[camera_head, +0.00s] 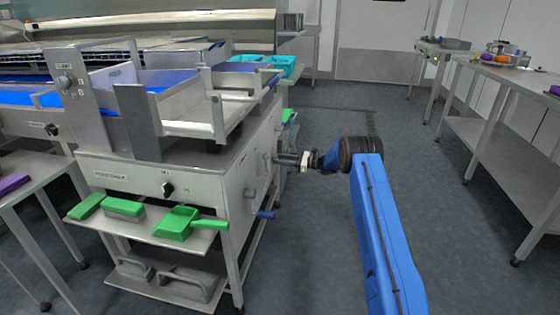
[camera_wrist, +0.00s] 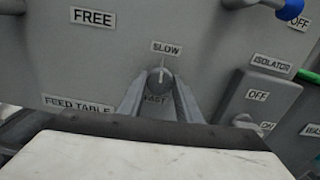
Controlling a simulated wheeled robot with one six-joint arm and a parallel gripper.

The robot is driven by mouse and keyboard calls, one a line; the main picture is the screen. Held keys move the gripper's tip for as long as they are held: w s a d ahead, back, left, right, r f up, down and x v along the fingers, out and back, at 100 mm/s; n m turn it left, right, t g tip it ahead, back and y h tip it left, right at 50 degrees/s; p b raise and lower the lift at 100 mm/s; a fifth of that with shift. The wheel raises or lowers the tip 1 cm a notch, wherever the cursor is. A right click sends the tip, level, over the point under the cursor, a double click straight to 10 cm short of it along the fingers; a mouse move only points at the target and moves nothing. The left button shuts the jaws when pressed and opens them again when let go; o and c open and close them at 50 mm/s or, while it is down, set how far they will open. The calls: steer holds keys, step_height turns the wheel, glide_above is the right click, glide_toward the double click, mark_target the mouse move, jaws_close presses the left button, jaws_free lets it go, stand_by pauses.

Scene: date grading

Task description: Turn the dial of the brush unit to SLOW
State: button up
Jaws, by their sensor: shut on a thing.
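The dial (camera_wrist: 160,77) is a small dark round knob on a grey panel, between a SLOW label (camera_wrist: 167,48) above and a FAST label (camera_wrist: 157,98) below, partly covered. A pale mark on the dial points up, toward SLOW. My gripper (camera_wrist: 158,92) is shut on the dial, one finger on each side. In the head view my gripper (camera_head: 284,158) reaches the right side of the grey machine (camera_head: 220,190); the dial is hidden there.
An isolator switch box (camera_wrist: 258,103) stands out right of the dial. A blue-ended handle (camera_wrist: 286,8) is above right. A green dustpan (camera_head: 176,222) lies on the machine's front shelf.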

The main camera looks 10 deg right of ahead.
steer(key=shift+d+f+m, duration=0.15)
steer(key=shift+m, duration=0.35)
steer(key=o, duration=1)
steer(key=shift+o, duration=0.2)
steer(key=v, duration=1.7)
steer(key=shift+s+d, duration=0.15)
steer(key=shift+s, duration=0.05)
